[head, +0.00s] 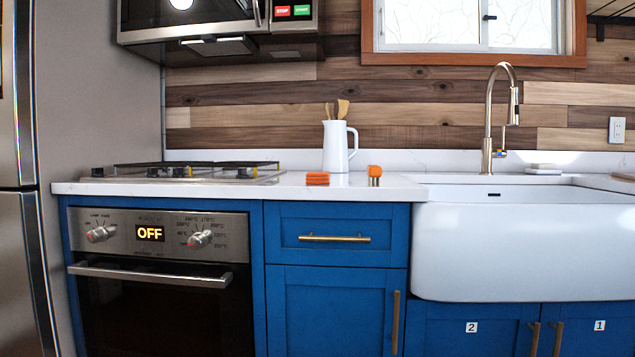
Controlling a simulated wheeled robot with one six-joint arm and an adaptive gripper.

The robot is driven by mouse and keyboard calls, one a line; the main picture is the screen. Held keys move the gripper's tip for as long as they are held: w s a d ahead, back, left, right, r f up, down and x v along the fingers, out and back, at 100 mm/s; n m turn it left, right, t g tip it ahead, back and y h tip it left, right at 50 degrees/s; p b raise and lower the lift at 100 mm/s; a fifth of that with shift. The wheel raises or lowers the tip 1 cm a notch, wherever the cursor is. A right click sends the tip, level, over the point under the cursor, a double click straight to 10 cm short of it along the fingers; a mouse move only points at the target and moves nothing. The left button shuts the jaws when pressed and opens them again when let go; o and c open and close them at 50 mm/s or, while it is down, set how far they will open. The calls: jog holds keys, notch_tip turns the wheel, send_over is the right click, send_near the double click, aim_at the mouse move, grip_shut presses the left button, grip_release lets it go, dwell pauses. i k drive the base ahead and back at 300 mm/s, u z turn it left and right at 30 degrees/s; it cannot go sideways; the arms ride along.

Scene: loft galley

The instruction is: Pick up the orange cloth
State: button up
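The orange cloth (317,179) appears as a small, flat, folded orange stack on the white countertop. It lies near the front edge, between the stove and the sink, above the blue drawer. All of its front side shows. My gripper is not in view.
A small orange-topped object (375,171) stands right of the cloth. A white pitcher (336,147) with wooden utensils stands behind them. The gas cooktop (190,171) is to the left, the white sink (520,245) to the right. A microwave (215,25) hangs above the cooktop.

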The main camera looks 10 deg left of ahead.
aim_at(312, 177)
jog(key=u, duration=0.45)
jog(key=i, duration=0.9)
jog(key=u, duration=0.05)
